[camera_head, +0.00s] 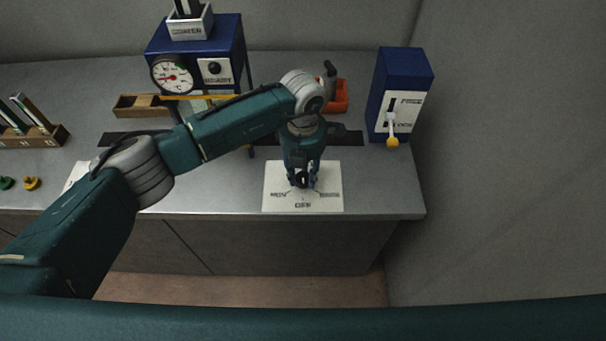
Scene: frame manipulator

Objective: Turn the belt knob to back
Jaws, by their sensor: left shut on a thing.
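My left gripper (302,182) points down over a white label plate (330,205) near the front edge of the counter. It is shut on a small black knob (302,180) on that plate. Printed words surround the knob; the one in front reads "OFF", and those to its left and right are too small to read surely. The fingers hide most of the knob, so I cannot tell which way it points. My right gripper is not in view.
A blue box with a yellow-tipped lever (393,141) stands at the right. A blue gauge stand (220,45) and a wooden tray (138,106) are behind my arm. An orange tray (342,97) lies behind the gripper. A wooden rack (45,137) is far left.

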